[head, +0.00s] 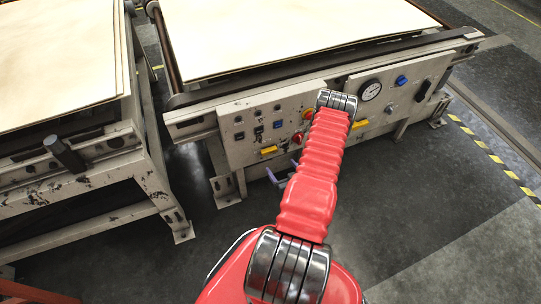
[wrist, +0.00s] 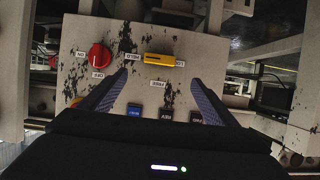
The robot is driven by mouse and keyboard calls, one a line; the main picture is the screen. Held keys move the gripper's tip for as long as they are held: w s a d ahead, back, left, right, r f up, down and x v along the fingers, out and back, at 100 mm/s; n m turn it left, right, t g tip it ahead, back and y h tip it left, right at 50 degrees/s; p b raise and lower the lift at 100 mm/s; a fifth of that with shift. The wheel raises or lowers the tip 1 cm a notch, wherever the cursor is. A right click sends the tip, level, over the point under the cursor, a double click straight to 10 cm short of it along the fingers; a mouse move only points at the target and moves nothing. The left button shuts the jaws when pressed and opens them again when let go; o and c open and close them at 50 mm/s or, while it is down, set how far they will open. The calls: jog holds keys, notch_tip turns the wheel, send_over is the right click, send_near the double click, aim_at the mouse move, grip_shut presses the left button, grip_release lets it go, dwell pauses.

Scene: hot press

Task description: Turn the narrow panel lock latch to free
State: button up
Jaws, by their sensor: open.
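The panel lock latch is a yellow bar low on the left control panel in the head view (head: 268,150). In the wrist view, where the panel appears upside down, the latch (wrist: 170,61) lies crosswise. Its left end is by a label that seems to read HELD, and a label that seems to read FREE is below it. My gripper (wrist: 158,77) is open, its two purple fingers pointing at the panel on either side of the latch, empty. I cannot tell their distance from it. In the head view my gripper (head: 283,172) shows partly, below the latch; my red arm hides the rest.
A red knob (wrist: 98,56) sits left of the latch in the wrist view, close to the left finger. Several small buttons (wrist: 165,115) lie between the fingers. Another yellow bar (head: 360,124) and a gauge (head: 371,90) are on the right panel. Floor in front is clear.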

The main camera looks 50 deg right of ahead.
aim_at(269, 153)
jog(key=x, duration=1.3)
jog(key=shift+w+f, duration=0.15)
jog(key=shift+w, duration=0.05)
jog(key=c, duration=1.1)
jog(key=shift+o, duration=0.2)
jog(key=shift+a, duration=0.15)
